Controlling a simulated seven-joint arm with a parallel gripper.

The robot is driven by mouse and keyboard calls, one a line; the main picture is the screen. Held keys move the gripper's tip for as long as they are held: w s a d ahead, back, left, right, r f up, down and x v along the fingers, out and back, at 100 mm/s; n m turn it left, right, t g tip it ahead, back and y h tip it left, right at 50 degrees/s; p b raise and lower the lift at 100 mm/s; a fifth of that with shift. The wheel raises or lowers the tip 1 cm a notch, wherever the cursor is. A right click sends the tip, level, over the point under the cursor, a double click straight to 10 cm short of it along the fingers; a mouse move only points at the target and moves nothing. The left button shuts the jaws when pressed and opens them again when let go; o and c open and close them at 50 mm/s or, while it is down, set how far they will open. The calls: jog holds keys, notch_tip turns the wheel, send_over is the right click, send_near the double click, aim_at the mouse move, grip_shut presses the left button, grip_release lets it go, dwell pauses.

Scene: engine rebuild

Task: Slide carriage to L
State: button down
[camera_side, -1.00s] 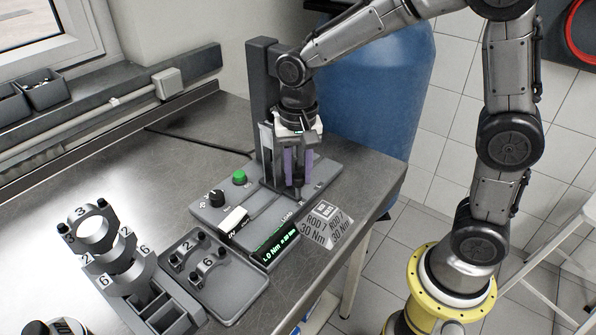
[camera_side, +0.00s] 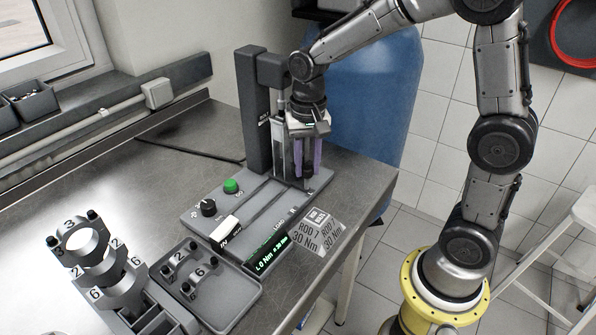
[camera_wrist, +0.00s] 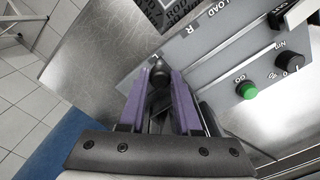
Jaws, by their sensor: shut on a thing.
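The grey torque station (camera_side: 205,228) stands on the metal bench with a tall dark post at its back. Its carriage (camera_side: 279,140) sits below the post's overhanging head, toward the station's right end. My gripper (camera_side: 308,172) is at that end, pointing down, with its purple fingers closed around a dark knob at the carriage. The wrist view shows the knob (camera_wrist: 160,92) between my fingertips (camera_wrist: 160,78). The R mark (camera_wrist: 190,30) shows clear of the fingers, and the L mark (camera_wrist: 125,86) is close beside them. The fingers and wrist hide part of the carriage.
A green button (camera_side: 231,186), black dial (camera_side: 208,208), white switch (camera_side: 224,230) and lit display (camera_side: 271,253) are on the station. A tray of caps (camera_side: 215,285) and a numbered cap rack (camera_side: 105,270) stand at left.

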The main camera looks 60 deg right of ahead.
jog(key=shift+d, duration=0.4)
jog(key=c, duration=0.6)
grip_release()
notch_tip(320, 180, up, 14)
